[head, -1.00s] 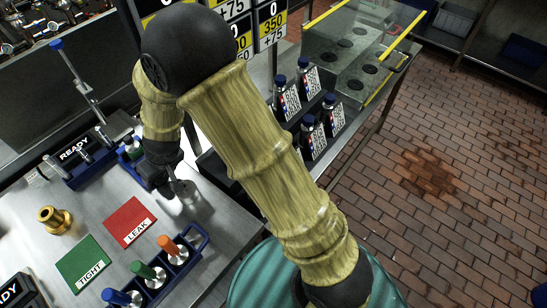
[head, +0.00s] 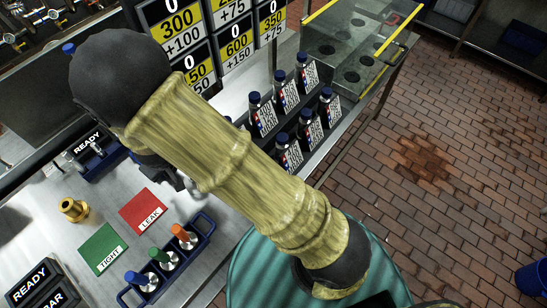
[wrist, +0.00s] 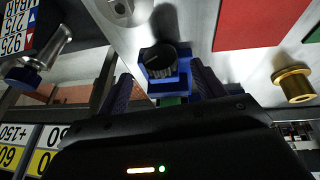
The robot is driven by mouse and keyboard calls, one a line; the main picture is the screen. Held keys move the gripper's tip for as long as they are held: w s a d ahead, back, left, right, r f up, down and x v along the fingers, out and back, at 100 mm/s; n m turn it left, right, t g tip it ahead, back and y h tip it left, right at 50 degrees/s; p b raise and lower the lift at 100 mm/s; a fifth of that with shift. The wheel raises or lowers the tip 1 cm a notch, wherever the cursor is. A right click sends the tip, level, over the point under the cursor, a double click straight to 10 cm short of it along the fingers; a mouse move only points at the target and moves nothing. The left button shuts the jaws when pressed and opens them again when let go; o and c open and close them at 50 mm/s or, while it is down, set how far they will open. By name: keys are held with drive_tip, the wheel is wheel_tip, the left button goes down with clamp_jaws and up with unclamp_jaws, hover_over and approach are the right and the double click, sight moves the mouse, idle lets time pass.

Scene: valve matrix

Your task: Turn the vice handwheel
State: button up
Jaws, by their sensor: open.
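In the wrist view, a small blue vice (wrist: 183,77) with a black ribbed handwheel (wrist: 158,58) stands straight ahead of my gripper. My gripper (wrist: 160,75) is open, with one dark finger to the left and one to the right of the vice. The handwheel shows between the fingertips, and no contact is visible. In the head view my arm hides the vice and most of the gripper.
A red LEAK card (head: 143,211), a green TIGHT card (head: 103,249) and a brass fitting (head: 73,209) lie on the steel bench. A blue rack (head: 204,222) holds several coloured-top tools. Capped bottles (head: 284,152) stand at the right, below price boards (head: 176,30).

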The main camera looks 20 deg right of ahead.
drive_tip(key=p+v, duration=0.5)
drive_tip(key=v, duration=0.9)
drive_tip(key=s+d+f+m+b, duration=0.1)
drive_tip(key=d+f+m+b, duration=0.1)
drive_tip(key=d+b, duration=0.3)
drive_tip(key=s+d+f+m+g+b, duration=0.1)
drive_tip(key=d+f+b, duration=0.4)
drive_tip(key=d, duration=0.8)
drive_tip(key=s+d+f+m+g+h+b, duration=0.1)
drive_tip(key=s+d+f+m+b, duration=0.2)
drive_tip(key=d+b, duration=0.4)
drive_tip(key=shift+d+f, duration=0.25)
drive_tip(key=shift+d, duration=0.65)
drive_tip(key=shift+w, duration=0.1)
drive_tip(key=r+p, duration=0.3)
drive_tip(key=r, duration=0.1)
drive_tip(key=shift+s+d+m+p, duration=0.2)
drive_tip(key=shift+d+m+p, duration=0.1)
idle(1.1)
